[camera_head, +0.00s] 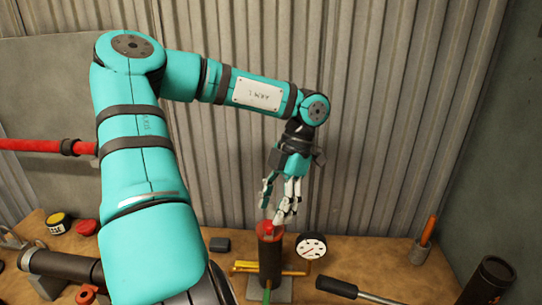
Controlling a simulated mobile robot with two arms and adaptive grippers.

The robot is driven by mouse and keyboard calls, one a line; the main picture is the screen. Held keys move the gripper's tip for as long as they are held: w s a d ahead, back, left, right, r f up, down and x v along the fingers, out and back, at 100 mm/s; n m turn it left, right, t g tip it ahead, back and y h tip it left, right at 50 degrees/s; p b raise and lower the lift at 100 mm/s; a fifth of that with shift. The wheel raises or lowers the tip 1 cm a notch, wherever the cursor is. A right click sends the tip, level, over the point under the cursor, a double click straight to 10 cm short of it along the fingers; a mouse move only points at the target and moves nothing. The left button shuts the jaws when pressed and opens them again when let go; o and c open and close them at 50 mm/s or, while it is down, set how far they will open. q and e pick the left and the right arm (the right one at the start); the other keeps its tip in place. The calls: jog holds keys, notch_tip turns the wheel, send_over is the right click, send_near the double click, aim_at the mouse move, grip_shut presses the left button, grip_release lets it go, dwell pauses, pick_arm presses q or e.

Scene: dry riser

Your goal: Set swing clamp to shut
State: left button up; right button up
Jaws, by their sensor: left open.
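My left gripper (273,211) is open and points down, with its fingertips just above an upright dark cylinder (270,257) on the bench. The cylinder has a red top (267,229), and a brass-coloured bar (246,267) shows at its side. A green piece (267,292) shows low at its front, near the picture's bottom edge. I cannot tell which part is the swing clamp, or whether it stands open or shut. I cannot tell whether the fingertips touch the red top. My right gripper is not in view.
A round white gauge (311,246) stands right of the cylinder. A black-handled tool (337,287) lies at front right. An orange-handled tool stands in a grey holder (420,252), with a black cup (488,280) nearby. Corrugated wall (380,120) closes the back. My left arm hides part of the bench.

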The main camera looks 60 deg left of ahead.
pick_arm(q)
jog(key=v, duration=0.9)
jog(key=shift+w, duration=0.1)
